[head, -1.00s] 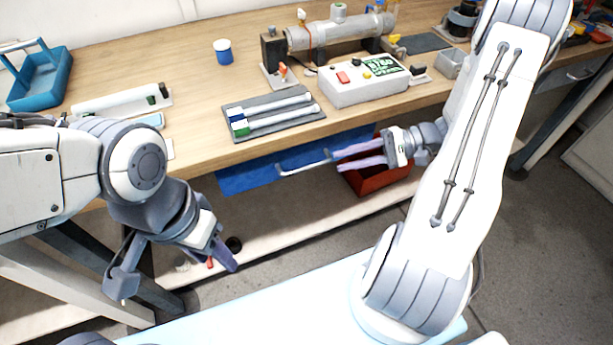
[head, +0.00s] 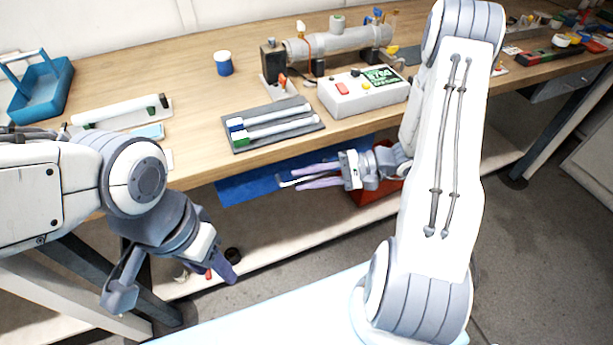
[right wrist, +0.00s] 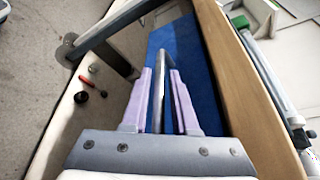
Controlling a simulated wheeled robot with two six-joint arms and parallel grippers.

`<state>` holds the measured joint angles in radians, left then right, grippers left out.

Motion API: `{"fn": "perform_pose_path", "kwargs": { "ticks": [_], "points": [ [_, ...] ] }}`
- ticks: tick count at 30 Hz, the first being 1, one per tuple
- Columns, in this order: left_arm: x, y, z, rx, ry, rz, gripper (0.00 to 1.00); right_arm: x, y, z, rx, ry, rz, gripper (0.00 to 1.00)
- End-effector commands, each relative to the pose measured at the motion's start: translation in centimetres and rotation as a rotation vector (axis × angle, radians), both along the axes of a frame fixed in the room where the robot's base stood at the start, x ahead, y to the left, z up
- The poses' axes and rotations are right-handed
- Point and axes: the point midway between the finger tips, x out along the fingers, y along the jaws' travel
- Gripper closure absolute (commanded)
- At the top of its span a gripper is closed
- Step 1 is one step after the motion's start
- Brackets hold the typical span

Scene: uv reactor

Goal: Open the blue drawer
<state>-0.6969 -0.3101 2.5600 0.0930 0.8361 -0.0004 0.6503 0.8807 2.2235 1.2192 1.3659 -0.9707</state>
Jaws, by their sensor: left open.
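The blue drawer (head: 238,189) sits under the front edge of the wooden workbench, its front facing me; it also shows in the right wrist view (right wrist: 178,48). Its pale bar handle (head: 286,184) is partly hidden by my right gripper (head: 300,177). In the right wrist view, my right gripper (right wrist: 163,75) has its lilac fingers apart, one on each side of the grey handle bar (right wrist: 158,90). Whether a finger touches the bar is unclear. My left gripper (head: 168,282) is open and empty, low at the left, away from the drawer.
A red bin (head: 375,193) stands behind my right gripper on the lower shelf. The benchtop (head: 180,75) holds a grey tray with tubes (head: 272,126), a control box (head: 362,92), a metal cylinder (head: 345,38), a blue cup (head: 223,63) and a blue carrier (head: 42,95).

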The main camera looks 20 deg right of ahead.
Motion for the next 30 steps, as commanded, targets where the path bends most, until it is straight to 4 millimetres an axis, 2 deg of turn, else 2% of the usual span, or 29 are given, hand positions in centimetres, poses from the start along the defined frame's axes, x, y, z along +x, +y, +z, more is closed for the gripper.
{"fn": "perform_pose_path", "kwargs": {
  "ticks": [3,4,6,30],
  "points": [
    [0.00,0.00,0.00,0.000,0.000,0.000,0.50,-0.01,-0.02,0.00,0.000,0.000,0.000,0.73],
    [0.00,0.00,0.00,0.000,0.000,0.000,0.50,-0.01,-0.02,0.00,0.000,0.000,0.000,0.77],
    [0.00,0.00,-0.01,0.000,0.000,0.000,0.50,-0.01,-0.03,-0.01,0.000,0.000,0.000,1.00],
    [0.00,0.00,-0.01,0.000,0.000,0.000,0.50,-0.01,-0.08,-0.03,-0.001,0.000,0.000,1.00]
  ]
}}
